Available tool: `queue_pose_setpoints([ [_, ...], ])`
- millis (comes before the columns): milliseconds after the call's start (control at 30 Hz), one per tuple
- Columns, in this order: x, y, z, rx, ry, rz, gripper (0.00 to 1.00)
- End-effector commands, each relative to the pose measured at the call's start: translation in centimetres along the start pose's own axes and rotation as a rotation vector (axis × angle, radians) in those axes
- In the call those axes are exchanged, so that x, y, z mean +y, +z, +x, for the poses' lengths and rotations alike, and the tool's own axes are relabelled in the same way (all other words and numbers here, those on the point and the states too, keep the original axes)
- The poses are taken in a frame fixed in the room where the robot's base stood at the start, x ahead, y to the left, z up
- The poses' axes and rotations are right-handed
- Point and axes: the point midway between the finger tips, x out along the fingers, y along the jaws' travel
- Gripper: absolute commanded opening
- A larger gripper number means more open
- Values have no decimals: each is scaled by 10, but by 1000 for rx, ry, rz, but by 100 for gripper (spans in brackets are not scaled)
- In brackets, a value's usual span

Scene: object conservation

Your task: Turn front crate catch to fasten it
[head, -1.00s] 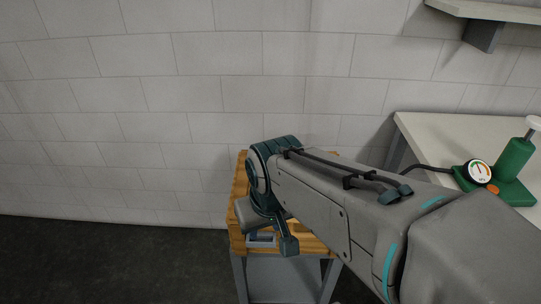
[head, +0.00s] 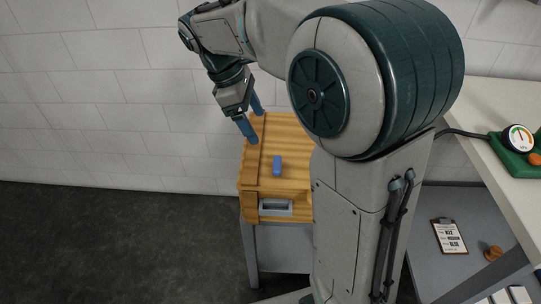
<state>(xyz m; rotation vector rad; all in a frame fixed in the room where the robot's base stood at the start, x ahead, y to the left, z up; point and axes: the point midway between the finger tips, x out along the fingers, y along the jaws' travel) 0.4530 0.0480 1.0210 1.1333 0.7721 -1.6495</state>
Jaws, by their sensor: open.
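A wooden crate (head: 290,135) sits on a small grey stand, its right side hidden by my arm. A blue catch (head: 277,165) lies on its top, lengthwise toward the front, beside a seam between the boards. It appears to be the front catch; no other catch can be made out. My gripper (head: 252,122) is open, with two blue fingers near the crate's back left corner. It is apart from the blue catch, farther back and to the left. Nothing shows between the fingers.
A pale table (head: 500,165) at right bears a green pump with a gauge (head: 518,138). A clipboard (head: 449,236) and wooden knob (head: 493,253) lie on a lower shelf. Floor at left is clear.

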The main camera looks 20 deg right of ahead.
Motion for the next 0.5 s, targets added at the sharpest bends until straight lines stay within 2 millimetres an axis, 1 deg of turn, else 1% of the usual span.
queue_pose_setpoints([
  [33,2,-4,1,-8,-2,-22,76],
  [133,4,-5,5,-17,-3,-42,76],
  [233,3,-5,17,-18,-4,-44,76],
  [367,3,-4,43,-19,-6,-43,76],
  [500,2,-4,74,-17,-6,-41,76],
])
